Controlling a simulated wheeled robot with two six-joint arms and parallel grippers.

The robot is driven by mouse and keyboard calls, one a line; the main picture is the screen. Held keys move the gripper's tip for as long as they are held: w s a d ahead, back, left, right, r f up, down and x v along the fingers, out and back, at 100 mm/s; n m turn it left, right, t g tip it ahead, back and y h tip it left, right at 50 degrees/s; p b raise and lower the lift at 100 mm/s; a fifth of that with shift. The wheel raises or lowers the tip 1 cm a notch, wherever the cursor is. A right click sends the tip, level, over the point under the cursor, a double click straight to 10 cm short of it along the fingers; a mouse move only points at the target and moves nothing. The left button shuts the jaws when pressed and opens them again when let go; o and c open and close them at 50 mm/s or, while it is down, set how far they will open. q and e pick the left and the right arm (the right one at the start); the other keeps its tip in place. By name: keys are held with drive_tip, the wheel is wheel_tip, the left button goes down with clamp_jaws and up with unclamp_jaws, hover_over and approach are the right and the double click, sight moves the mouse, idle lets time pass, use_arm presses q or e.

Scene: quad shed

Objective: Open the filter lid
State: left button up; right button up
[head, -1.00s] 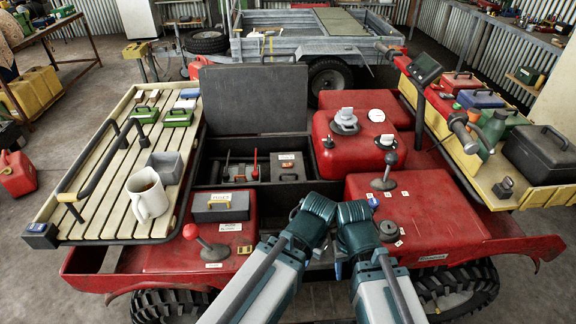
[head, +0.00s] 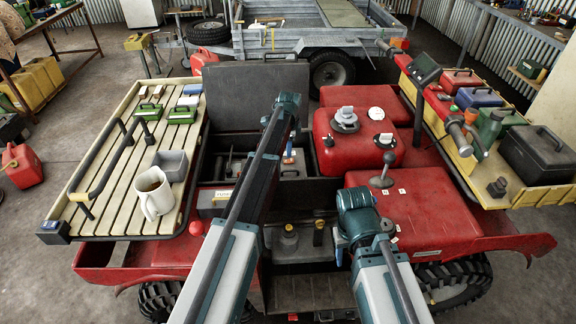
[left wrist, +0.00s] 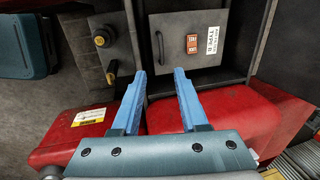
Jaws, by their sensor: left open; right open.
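A grey square lid with a bar handle, a red-orange latch and a white label shows in the left wrist view (left wrist: 208,52). I take it for the filter lid, but its label is hard to read. In the head view it shows as the grey box top (head: 291,172) in the dark bay. My left gripper (head: 288,157) points down over the bay near this lid. Its blue fingers (left wrist: 161,78) are open and empty, with the lid beyond the tips; contact cannot be told.
A slatted rack (head: 105,190) with a mug (head: 153,195) is at the left.

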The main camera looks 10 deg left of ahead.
sight(288, 171)
use_arm(q)
drive_tip(key=shift+w+a+f, duration=0.1)
drive_tip(key=shift+f, duration=0.05)
drive_tip(key=w+f+b, duration=0.1)
drive_tip(key=f+b, duration=0.8)
drive_tip(key=w+f+b, duration=0.1)
drive_tip(key=f+b, duration=0.3)
drive_tip(key=shift+w+a+f+b, duration=0.15)
drive_tip(key=shift+w+a+b, duration=0.15)
drive_tip(key=shift+b, duration=0.05)
drive_tip(key=shift+c, duration=0.3)
clamp_jaws()
idle(0.9)
